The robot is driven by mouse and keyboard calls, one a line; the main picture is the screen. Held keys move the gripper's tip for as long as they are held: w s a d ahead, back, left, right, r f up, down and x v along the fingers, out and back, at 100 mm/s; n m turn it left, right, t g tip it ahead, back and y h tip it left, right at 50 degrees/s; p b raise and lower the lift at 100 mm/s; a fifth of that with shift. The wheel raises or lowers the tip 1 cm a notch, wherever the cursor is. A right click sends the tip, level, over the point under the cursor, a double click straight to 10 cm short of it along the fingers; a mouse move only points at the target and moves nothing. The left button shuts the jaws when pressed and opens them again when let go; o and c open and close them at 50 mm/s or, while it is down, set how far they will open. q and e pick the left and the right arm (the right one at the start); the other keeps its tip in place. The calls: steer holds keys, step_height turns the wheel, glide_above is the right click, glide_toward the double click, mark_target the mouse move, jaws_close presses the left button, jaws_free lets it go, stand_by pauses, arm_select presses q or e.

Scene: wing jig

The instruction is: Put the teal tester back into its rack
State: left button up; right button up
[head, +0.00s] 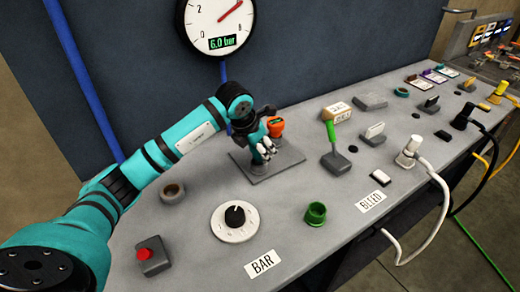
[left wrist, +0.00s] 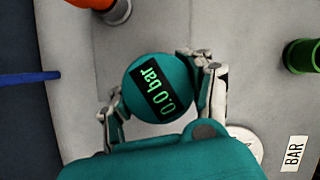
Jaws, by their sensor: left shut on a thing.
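My left gripper (head: 265,150) is shut on the teal tester (left wrist: 160,88), whose round face reads 0.0 bar in the left wrist view. Its fingers sit on either side of the tester. In the head view the gripper hides most of the tester, over the front part of the grey rack (head: 291,158). I cannot tell whether the tester's lower end is in a rack socket or just above it. The orange tester (head: 276,127) stands in the rack just behind the gripper, and its edge shows in the left wrist view (left wrist: 90,3). My right gripper is not in view.
A dial knob (head: 235,215), a green cup (head: 316,213) and a red button box (head: 150,254) stand on the bench in front. A green-handled lever (head: 330,137) stands right of the rack. A round gauge (head: 216,20) reading 6.0 bar hangs behind.

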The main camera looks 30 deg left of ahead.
arm_select(q)
steer(key=shift+f+b, duration=0.65)
steer(key=shift+f, duration=0.1)
steer(key=o, duration=1.5)
steer(key=shift+c, duration=0.2)
steer(key=v, duration=1.2)
steer(key=shift+s, duration=0.1)
